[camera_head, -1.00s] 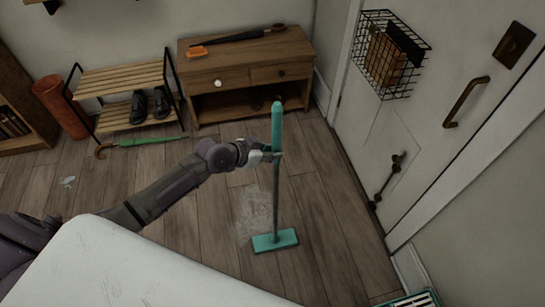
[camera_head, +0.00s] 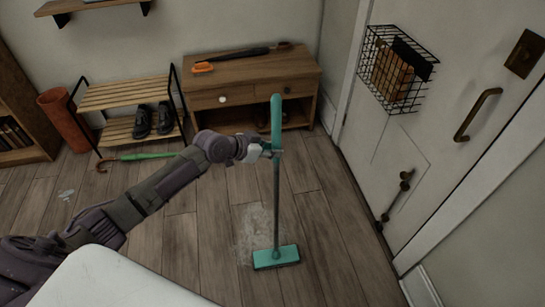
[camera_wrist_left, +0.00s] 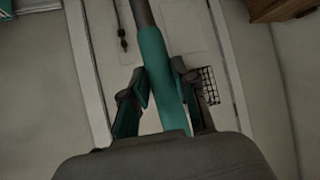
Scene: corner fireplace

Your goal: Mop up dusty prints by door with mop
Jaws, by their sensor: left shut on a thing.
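A mop (camera_head: 276,190) with a teal grip, a grey pole and a flat teal head stands nearly upright in the head view. Its head rests on the wooden floor at the lower right edge of a pale dusty patch (camera_head: 253,228). My left gripper (camera_head: 270,150) is shut around the teal grip near its lower end. The left wrist view shows the teal handle (camera_wrist_left: 160,75) between both fingers. A smaller pale smudge (camera_head: 66,195) lies on the floor at the left. The door (camera_head: 440,130) is on the right. My right gripper is not in view.
A wooden cabinet (camera_head: 250,95) and a slatted shoe rack (camera_head: 125,97) with dark shoes stand along the back wall. A green umbrella (camera_head: 140,157) lies on the floor before the rack. A wire basket (camera_head: 398,70) hangs on the door. Floor around the mop is open.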

